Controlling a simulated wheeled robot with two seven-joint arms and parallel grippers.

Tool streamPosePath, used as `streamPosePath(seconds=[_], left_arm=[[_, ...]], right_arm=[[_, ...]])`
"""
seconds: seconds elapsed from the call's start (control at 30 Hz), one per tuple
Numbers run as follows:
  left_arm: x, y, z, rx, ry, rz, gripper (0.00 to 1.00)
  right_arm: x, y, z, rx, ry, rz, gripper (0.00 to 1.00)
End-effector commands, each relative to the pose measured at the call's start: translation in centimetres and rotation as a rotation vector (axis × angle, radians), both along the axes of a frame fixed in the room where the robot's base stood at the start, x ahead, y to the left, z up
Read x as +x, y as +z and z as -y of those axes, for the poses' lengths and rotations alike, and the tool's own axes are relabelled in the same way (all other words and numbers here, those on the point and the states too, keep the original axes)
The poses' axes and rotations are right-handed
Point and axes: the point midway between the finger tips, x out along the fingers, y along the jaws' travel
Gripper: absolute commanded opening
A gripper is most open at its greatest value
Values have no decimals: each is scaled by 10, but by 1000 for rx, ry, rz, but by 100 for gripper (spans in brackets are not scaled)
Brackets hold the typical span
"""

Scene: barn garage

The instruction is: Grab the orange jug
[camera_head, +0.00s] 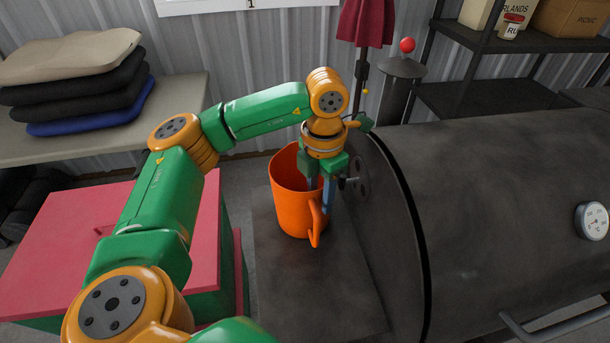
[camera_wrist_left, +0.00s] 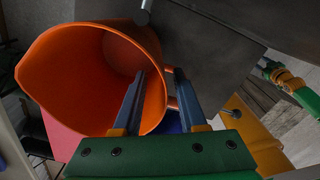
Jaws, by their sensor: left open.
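The orange jug (camera_head: 290,207) stands upright on a dark grey shelf (camera_head: 275,265) at the left end of a large black barrel grill. Its handle (camera_head: 315,222) faces the front right. My left gripper (camera_head: 320,195) reaches down over the jug's right side with its fingers open. In the left wrist view the jug (camera_wrist_left: 70,75) shows its wide mouth. One finger of the gripper (camera_wrist_left: 160,95) overlaps the mouth, the other is outside, and the rim near the handle lies between them. Contact cannot be told. My right gripper is not in view.
The black grill barrel (camera_head: 490,200) stands close to the right of the jug. A red-topped green box (camera_head: 120,235) is at the left. A dark metal rack (camera_head: 450,100) stands at the back right.

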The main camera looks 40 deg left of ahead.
Motion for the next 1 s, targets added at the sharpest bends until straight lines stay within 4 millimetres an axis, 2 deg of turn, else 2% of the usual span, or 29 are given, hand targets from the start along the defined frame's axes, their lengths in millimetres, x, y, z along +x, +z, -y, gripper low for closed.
streamPosePath(seconds=[0.1,0.27,0.3,0.43,1.0], left_arm=[[0,-10,0,0,-1,0,41],[0,-11,0,-1,-1,2,41],[0,-11,0,-1,-1,2,36],[0,-11,0,-1,-1,2,1],[0,-11,1,-3,-2,-1,0]], right_arm=[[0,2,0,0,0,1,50],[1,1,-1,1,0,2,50],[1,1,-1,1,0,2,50],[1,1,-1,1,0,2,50],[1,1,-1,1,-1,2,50]])
